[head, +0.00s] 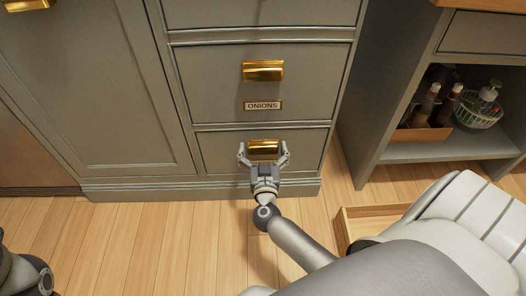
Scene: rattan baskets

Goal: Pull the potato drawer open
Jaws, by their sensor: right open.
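The bottom drawer (220,153) of the grey cabinet is closed, flush with the front. Its brass cup handle (264,147) shows between the fingers of my right gripper (264,158). That gripper is open, one finger on each side of the handle; I cannot tell whether it touches. Any label on this drawer is hidden behind the gripper. The drawer above (300,90) bears an "ONIONS" label (263,105) and is closed too. Of my left arm only a dark part shows at the lower left; its gripper is out of view.
An open shelf unit (440,150) at the right holds bottles (430,98) and a white basket (477,113). A wooden tray or box (350,228) lies on the floor below it, partly behind my arm. The wooden floor (150,240) before the cabinet is clear at the left.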

